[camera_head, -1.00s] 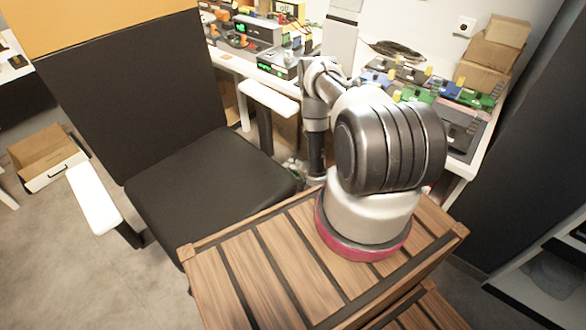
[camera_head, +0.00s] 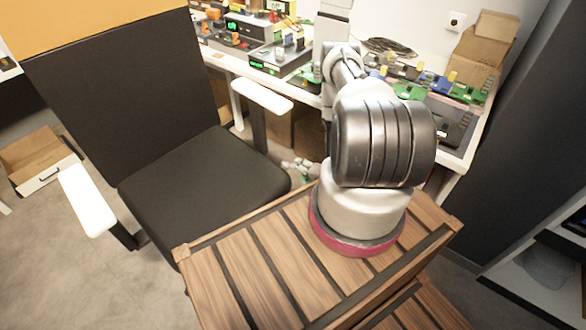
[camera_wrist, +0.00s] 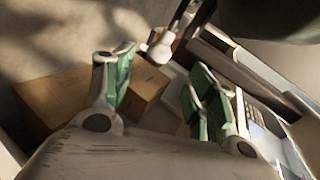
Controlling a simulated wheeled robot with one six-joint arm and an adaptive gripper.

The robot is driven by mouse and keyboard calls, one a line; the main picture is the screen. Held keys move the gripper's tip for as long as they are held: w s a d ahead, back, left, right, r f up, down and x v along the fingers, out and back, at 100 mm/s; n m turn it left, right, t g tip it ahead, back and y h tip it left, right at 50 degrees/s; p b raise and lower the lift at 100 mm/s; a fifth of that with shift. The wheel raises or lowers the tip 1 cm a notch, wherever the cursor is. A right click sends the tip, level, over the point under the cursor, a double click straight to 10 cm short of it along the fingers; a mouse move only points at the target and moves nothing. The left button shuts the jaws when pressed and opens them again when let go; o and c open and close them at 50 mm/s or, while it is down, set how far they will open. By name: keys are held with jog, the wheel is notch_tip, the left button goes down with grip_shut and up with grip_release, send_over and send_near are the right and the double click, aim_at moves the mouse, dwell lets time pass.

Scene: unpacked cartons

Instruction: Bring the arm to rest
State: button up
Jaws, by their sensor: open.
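My gripper (camera_wrist: 160,92) shows in the wrist view with its green-padded fingers spread apart and nothing between them. Beyond the fingers are cardboard boxes and a pale wall. In the head view my arm rises from the wooden slatted top in front and reaches back toward the workbench. The gripper itself is hidden there behind my own arm links.
A black chair (camera_head: 205,180) with white armrests stands left of my arm. The white workbench (camera_head: 224,62) behind holds electronic devices, circuit boards (camera_head: 410,90) and a coiled cable (camera_head: 385,46). Cardboard boxes (camera_head: 475,65) stand at its right end.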

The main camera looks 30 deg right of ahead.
jog(key=shift+v, duration=1)
